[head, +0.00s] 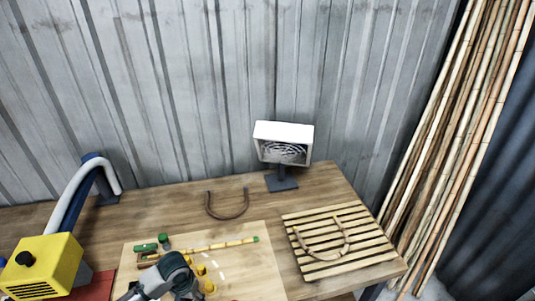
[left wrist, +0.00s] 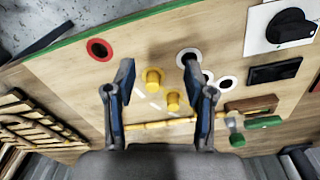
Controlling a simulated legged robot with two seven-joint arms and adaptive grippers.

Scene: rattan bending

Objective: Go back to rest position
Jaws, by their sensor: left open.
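My left gripper (head: 178,275) is over the light wooden board (head: 250,275) at the bottom of the head view. In the left wrist view its two blue-grey fingers (left wrist: 158,72) are spread apart with nothing between them. Below them, yellow pegs (left wrist: 153,79) stand on the board. A straight yellow rattan pole (head: 232,243) lies across the board, with a green end; it also shows in the left wrist view (left wrist: 152,125). A curved rattan piece (head: 345,247) lies on the slatted rack (head: 355,268). My right gripper is not in view.
A dark U-shaped piece (head: 227,216) lies on the table behind the board. A white heater-like device (head: 284,143) stands at the back. A yellow box (head: 42,262) with a hose is at left. Tall poles (head: 455,140) lean at right.

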